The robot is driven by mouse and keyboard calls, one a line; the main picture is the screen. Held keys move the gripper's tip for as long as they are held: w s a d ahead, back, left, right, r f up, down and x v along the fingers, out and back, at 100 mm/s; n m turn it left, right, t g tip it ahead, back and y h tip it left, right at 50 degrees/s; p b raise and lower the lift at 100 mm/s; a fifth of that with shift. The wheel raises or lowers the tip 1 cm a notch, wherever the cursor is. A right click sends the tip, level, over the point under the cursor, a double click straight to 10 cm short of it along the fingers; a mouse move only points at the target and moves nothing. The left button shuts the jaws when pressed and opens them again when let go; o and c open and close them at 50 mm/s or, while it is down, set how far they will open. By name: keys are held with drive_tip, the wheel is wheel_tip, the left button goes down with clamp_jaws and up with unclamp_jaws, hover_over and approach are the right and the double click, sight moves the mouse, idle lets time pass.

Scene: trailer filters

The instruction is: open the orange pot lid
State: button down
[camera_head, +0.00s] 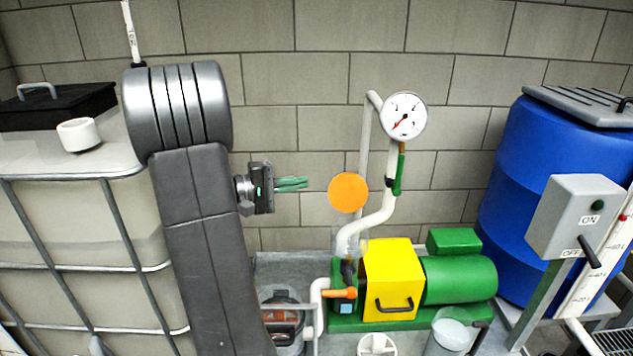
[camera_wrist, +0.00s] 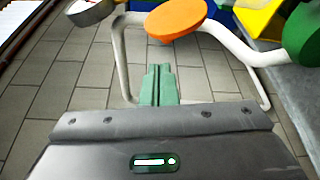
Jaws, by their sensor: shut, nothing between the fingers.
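A round flat orange disc (camera_head: 348,193), the only lid-like orange thing I see, shows face-on in the head view in front of the pale pipework. In the wrist view the orange disc (camera_wrist: 176,18) is tilted at the top, beyond my fingers. I cannot tell what it is fixed to. My gripper (camera_head: 292,184) has green fingers and points right toward the disc, to its left and apart from it in the picture. In the wrist view my gripper (camera_wrist: 158,85) is shut and empty. A dark-ringed pot (camera_head: 282,310) stands low beside my arm, partly hidden.
White pipe (camera_head: 384,205) with a pressure gauge (camera_head: 404,116) rises behind the disc. A yellow box (camera_head: 390,275) and green pump (camera_head: 458,280) stand below right. A caged tank (camera_head: 80,230) is left; a blue barrel (camera_head: 540,150) and switch box (camera_head: 577,218) are right.

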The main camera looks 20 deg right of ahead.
drive_tip(key=shift+s+a+r, duration=0.1)
drive_tip(key=shift+s+a, duration=0.05)
drive_tip(key=shift+a, duration=1.7)
drive_tip(key=shift+d, duration=0.1)
approach(347, 192)
drive_tip(key=w+d+r, duration=0.1)
drive_tip(key=w+d, duration=0.4)
drive_tip(key=d, duration=0.1)
drive_tip(key=shift+d, duration=0.2)
